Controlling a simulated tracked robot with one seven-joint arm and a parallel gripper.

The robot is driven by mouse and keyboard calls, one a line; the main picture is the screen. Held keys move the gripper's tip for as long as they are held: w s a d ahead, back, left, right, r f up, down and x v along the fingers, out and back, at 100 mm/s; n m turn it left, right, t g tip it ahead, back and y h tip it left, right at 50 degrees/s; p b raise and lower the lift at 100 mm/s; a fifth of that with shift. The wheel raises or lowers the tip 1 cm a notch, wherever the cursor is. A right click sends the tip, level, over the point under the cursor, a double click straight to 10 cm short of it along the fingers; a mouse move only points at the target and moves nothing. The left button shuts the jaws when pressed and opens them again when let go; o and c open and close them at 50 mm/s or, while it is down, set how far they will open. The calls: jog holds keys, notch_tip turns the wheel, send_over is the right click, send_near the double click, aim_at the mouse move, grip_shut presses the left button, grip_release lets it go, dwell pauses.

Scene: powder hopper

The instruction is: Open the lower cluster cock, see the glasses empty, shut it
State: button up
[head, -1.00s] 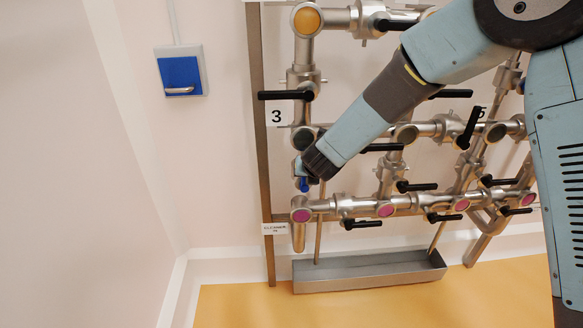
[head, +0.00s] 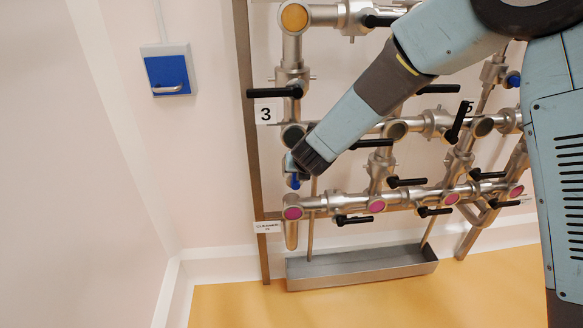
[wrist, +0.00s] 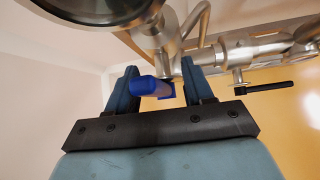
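A blue cock handle (head: 293,181) sits on the left upright pipe, just above the lowest pipe row; it also shows in the wrist view (wrist: 153,87). My gripper (wrist: 160,88) is at it, with one finger on each side of the handle. The fingers are apart, with a gap visible at the right finger; contact at the left finger is unclear. Several round sight glasses show pink in the lowest row, such as the leftmost (head: 292,213). Glasses in the row above look dark grey (head: 397,130). One at the top is orange (head: 295,17).
Black lever handles (head: 353,220) stick out along the pipes. A grey metal trough (head: 361,268) lies below on the yellow floor (head: 400,305). A blue wall box (head: 171,75) hangs at left. Open wall and floor lie left of the rack.

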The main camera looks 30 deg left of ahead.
jog(key=v, duration=1.2)
jog(key=shift+s+d, duration=0.15)
jog(key=shift+s, duration=0.05)
jog(key=shift+r, duration=0.1)
